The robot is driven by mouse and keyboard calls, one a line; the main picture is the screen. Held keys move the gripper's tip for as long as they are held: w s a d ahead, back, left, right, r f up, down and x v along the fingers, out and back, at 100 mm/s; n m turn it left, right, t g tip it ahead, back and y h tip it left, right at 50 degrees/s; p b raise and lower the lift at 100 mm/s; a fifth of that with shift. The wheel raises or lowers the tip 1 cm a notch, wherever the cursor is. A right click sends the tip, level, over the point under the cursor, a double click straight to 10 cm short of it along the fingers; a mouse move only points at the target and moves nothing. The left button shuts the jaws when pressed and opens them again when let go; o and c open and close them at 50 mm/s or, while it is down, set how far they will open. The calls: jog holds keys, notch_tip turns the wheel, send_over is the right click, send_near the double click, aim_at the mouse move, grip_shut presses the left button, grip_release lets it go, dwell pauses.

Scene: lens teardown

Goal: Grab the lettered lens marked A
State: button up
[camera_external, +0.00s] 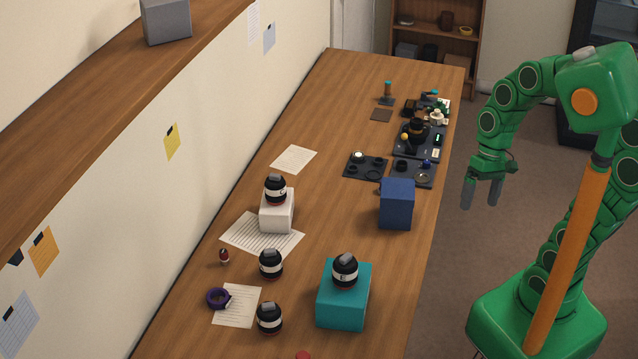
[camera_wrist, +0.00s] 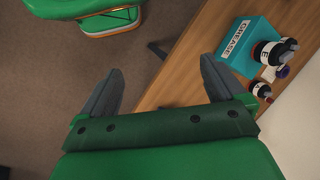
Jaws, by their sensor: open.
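Several black lenses with white bands and red bases stand in the external view; I cannot make out an A on any of them. One lens (camera_external: 276,190) is on a white box (camera_external: 277,217), one lens (camera_external: 345,271) is on a teal box (camera_external: 342,307), and two lenses (camera_external: 270,264) (camera_external: 269,318) are on the table (camera_external: 335,235). The wrist view shows the teal box (camera_wrist: 233,50) with the word GREASE, a lens (camera_wrist: 270,53) on it and another lens (camera_wrist: 262,90) beyond. My gripper (camera_external: 480,194) is open and empty, off the table's right edge; its fingers also show in the wrist view (camera_wrist: 160,72).
A blue box (camera_external: 397,204) stands near the table's right edge. Black trays (camera_external: 365,167) with small parts lie farther back. A purple ring (camera_external: 218,298) and paper sheets (camera_external: 262,235) lie at the left. A wooden shelf (camera_external: 100,95) overhangs the left wall. Mid-table is mostly clear.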

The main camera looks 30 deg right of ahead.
aim_at(261, 271)
jog(key=w+a+f+m+g+y, duration=0.1)
jog(key=w+a+m+y, duration=0.35)
jog(key=a, duration=1.05)
jog(key=w+a+f+m+g+y, duration=0.15)
jog(key=w+a+y, duration=0.35)
jog(key=w+a, duration=0.75)
jog(key=w+a+f+m+t, duration=0.1)
jog(key=w+a+f+m, duration=0.2)
jog(key=f, duration=0.3)
jog(key=w+a+f+m+t, duration=0.2)
jog(key=w+a+f+m, duration=0.1)
jog(key=f, duration=0.4)
jog(key=w+a+f+m+t, duration=0.1)
jog(key=w+a+f+m, duration=0.2)
jog(key=a+f+m, duration=0.2)
jog(key=shift+w+f+m+t+y, duration=0.2)
jog(key=shift+f+m, duration=0.1)
jog(key=shift+f, duration=0.15)
jog(key=shift+w+f+m+t+y, duration=0.15)
jog(key=shift+f+m, duration=0.15)
jog(key=shift+f, duration=0.1)
jog(key=shift+x, duration=3.95)
jog(key=shift+w, duration=0.2)
jog(key=c, duration=1.5)
